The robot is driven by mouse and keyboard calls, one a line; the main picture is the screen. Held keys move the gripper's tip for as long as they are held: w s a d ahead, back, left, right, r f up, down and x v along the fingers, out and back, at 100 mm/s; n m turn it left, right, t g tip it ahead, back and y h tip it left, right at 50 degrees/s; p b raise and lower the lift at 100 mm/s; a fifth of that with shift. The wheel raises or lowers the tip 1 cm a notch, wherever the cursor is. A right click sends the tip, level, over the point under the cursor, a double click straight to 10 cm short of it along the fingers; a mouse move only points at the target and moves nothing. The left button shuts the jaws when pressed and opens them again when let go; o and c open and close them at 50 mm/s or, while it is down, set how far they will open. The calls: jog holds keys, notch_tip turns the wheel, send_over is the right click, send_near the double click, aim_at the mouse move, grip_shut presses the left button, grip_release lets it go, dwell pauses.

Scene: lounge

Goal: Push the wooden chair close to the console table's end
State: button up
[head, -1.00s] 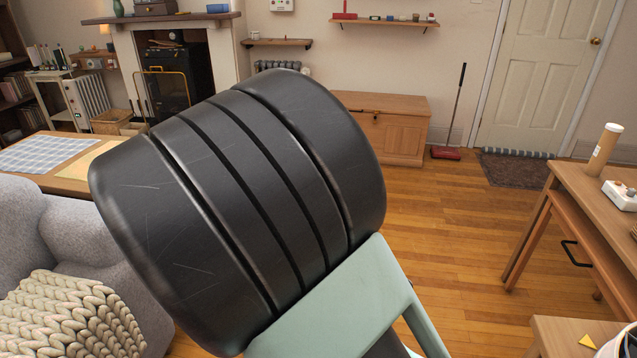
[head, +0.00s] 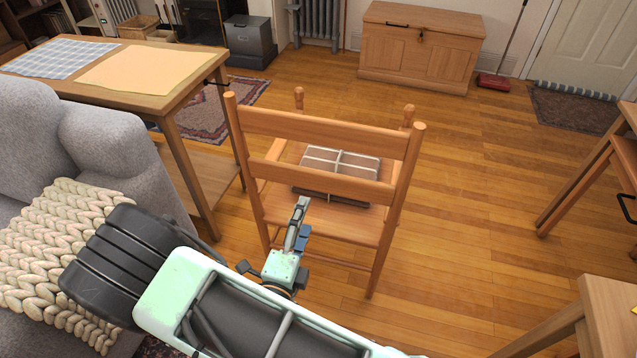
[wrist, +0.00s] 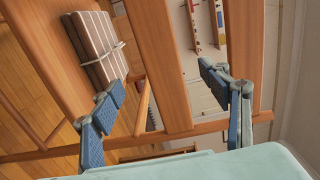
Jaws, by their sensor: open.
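The wooden chair (head: 320,122) stands upright in the middle of the head view, its slatted back towards me. A striped, strapped bundle (head: 340,160) lies on its seat and also shows in the wrist view (wrist: 95,45). A wooden table (head: 160,95), apparently the console table, stands just left of the chair; its right end is near the chair's left post. My gripper (head: 303,215) is open and empty, at the chair back below the lower slat in the head view. In the wrist view its fingers (wrist: 165,110) are either side of a chair slat (wrist: 160,60); contact cannot be told.
A grey sofa (head: 110,140) with a knitted throw (head: 50,260) is at left, close to my arm. A patterned rug (head: 210,110) lies behind the table. Wooden floor (head: 470,200) is clear right of the chair. Another table (head: 610,160) stands at right; a chest (head: 420,50) is at the back.

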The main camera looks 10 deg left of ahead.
aim_at(318, 183)
jog(key=w, duration=1.3)
jog(key=shift+w+d, duration=0.1)
jog(key=shift+d, duration=0.25)
jog(key=shift+c, duration=0.5)
grip_shut()
